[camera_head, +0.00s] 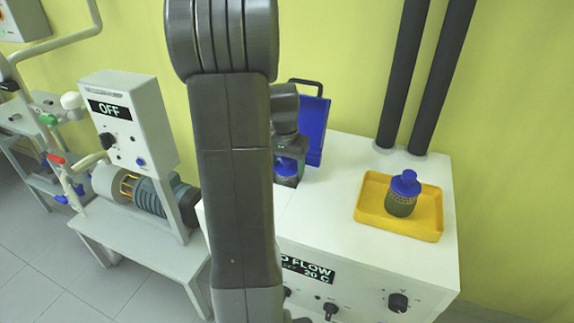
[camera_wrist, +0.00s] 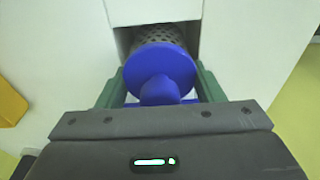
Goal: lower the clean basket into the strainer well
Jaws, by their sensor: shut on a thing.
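My gripper (camera_wrist: 160,82) is shut on a basket with a blue disc top and knob (camera_wrist: 160,65); its green fingers lie on either side of the blue top. The basket's grey mesh wall (camera_wrist: 166,36) looks clean and shows at the mouth of the square strainer well (camera_wrist: 123,38). The mesh appears partly inside the opening; its depth is unclear. In the head view the held basket (camera_head: 290,166) is partly hidden by my arm, at the white cabinet's left back. A second blue-topped basket (camera_head: 402,205), with darker, yellowish mesh, stands upright in a yellow tray (camera_head: 428,232).
A blue lid (camera_head: 314,128) stands open behind the well. Two dark pipes (camera_head: 402,80) rise at the cabinet's back. The white cabinet top (camera_head: 322,205) is clear between well and tray. A pump bench with an OFF control box (camera_head: 135,120) is at left.

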